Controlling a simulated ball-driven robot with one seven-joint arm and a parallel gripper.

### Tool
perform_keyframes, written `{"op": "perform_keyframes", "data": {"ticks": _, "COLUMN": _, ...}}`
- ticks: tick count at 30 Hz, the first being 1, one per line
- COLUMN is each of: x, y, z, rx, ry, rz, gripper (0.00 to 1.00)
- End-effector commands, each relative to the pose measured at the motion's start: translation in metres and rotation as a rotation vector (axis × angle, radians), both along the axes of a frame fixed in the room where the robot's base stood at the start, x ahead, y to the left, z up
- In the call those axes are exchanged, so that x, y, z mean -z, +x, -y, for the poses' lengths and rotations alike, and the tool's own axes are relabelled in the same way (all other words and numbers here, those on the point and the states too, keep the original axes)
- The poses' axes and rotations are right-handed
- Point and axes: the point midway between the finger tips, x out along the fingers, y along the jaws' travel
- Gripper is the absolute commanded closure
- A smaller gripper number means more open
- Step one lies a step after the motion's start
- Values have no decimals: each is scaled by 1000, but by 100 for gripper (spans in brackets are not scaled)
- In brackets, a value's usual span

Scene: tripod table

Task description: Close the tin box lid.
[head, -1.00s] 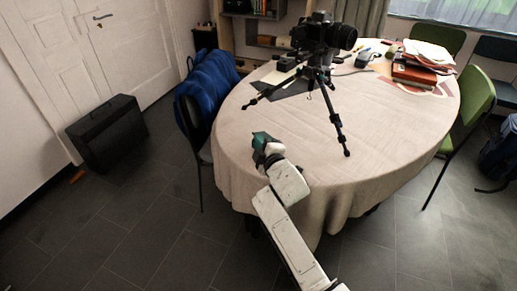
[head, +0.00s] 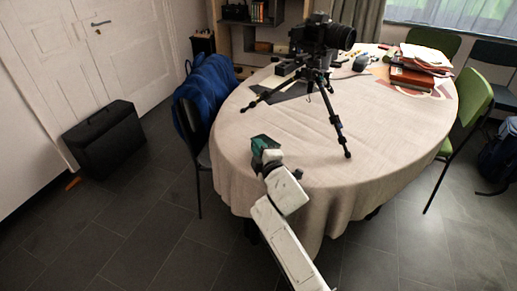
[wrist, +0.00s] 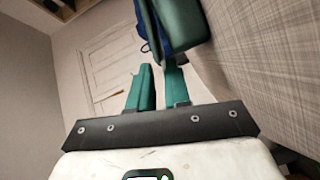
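In the wrist view a dark green, smooth, rounded tin box (wrist: 182,24) shows at the top, just beyond my fingertips, beside the tablecloth. A second dark green slab lies along its left side, perhaps the raised lid; I cannot tell its angle. My gripper (wrist: 159,68) has two teal fingers with a narrow gap and nothing seen between them. The right fingertip overlaps the tin's lower edge in the picture; contact cannot be told. In the head view my gripper (head: 263,144) is over the table's near left part, and the tin is not clearly distinguishable from its green fingers.
The round table (head: 240,165) has a beige cloth. A camera on a black tripod (head: 320,80) stands on it, one leg near my arm. Books (head: 412,77) lie at the back right. A chair with a blue jacket (head: 208,88) stands left. The table's front is clear.

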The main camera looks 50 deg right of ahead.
Motion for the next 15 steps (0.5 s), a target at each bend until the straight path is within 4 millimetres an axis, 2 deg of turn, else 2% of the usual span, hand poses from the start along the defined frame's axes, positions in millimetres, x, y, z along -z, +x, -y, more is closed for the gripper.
{"op": "perform_keyframes", "data": {"ticks": 4, "x": 0, "y": 0, "z": 0, "rx": 0, "ry": 0, "rz": 1, "gripper": 70}}
{"op": "perform_keyframes", "data": {"ticks": 11, "x": -1, "y": -1, "z": -1, "rx": -1, "ry": -1, "rz": 1, "gripper": 70}}
{"op": "perform_keyframes", "data": {"ticks": 15, "x": -1, "y": -10, "z": -6, "rx": -1, "ry": 0, "rz": -1, "gripper": 70}}
